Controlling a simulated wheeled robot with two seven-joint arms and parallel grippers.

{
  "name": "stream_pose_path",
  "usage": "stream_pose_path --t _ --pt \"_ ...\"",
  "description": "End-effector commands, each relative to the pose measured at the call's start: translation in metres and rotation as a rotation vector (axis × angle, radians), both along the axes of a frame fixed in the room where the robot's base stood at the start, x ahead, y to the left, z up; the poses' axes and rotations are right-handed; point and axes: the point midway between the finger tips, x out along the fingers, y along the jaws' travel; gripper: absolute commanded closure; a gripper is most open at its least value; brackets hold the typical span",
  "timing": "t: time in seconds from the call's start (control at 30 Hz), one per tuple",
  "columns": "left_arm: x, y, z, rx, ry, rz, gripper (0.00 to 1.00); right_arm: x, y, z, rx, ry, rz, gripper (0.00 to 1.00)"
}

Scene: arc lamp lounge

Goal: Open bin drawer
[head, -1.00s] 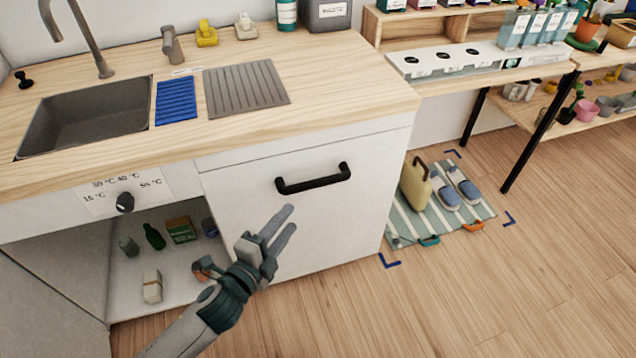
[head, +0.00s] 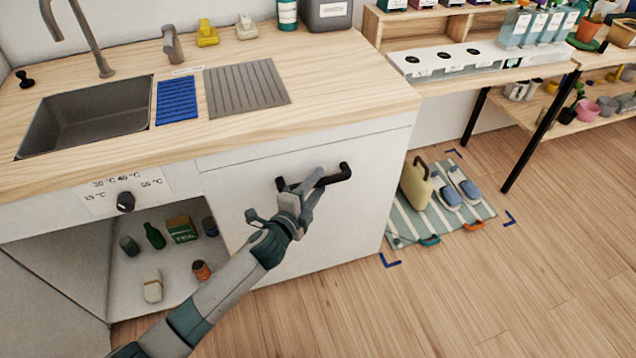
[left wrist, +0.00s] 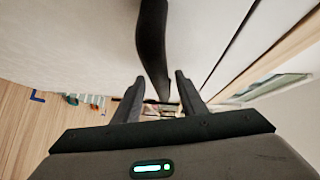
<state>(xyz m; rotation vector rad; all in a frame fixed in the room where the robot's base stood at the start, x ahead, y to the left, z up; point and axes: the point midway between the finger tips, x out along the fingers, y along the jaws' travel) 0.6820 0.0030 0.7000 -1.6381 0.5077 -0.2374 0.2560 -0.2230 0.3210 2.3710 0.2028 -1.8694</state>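The bin drawer (head: 345,225) is a white front under the wooden counter, and it is closed. Its black bar handle (head: 342,172) runs across the upper part of the front. My left gripper (head: 312,178) is at the left half of the handle and hides part of it. In the left wrist view the black handle (left wrist: 153,50) runs between the two fingers of my left gripper (left wrist: 155,95), which stand apart with gaps on both sides. My right gripper is in neither view.
An open shelf left of the drawer holds a green bottle (head: 154,236), a green box (head: 181,229) and small jars. A striped mat (head: 402,222) with slippers and a bag lies on the floor to the right. The floor before the drawer is clear.

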Motion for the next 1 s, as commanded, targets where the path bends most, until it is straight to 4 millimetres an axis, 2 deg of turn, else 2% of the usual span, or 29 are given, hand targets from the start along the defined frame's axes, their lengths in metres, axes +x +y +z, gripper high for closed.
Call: stream_pose_path --t 0.13,0.43,0.47,0.6,1.0 --pt "0.0068 -0.0042 -0.0006 -0.001 -0.001 -0.001 0.62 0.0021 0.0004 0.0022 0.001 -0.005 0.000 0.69" --pt "0.0078 -0.0045 -0.0007 -0.001 -0.001 -0.001 0.62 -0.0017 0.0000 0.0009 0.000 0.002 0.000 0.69" --pt "0.0078 -0.0045 -0.0007 -0.001 -0.001 -0.001 0.67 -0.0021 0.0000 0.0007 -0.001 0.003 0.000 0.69" --pt "0.0077 -0.0044 -0.0008 -0.001 -0.001 -0.001 1.00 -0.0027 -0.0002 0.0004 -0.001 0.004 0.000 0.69" --pt "0.0071 -0.0045 -0.0012 -0.001 0.001 -0.001 1.00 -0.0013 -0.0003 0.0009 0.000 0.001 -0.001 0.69"
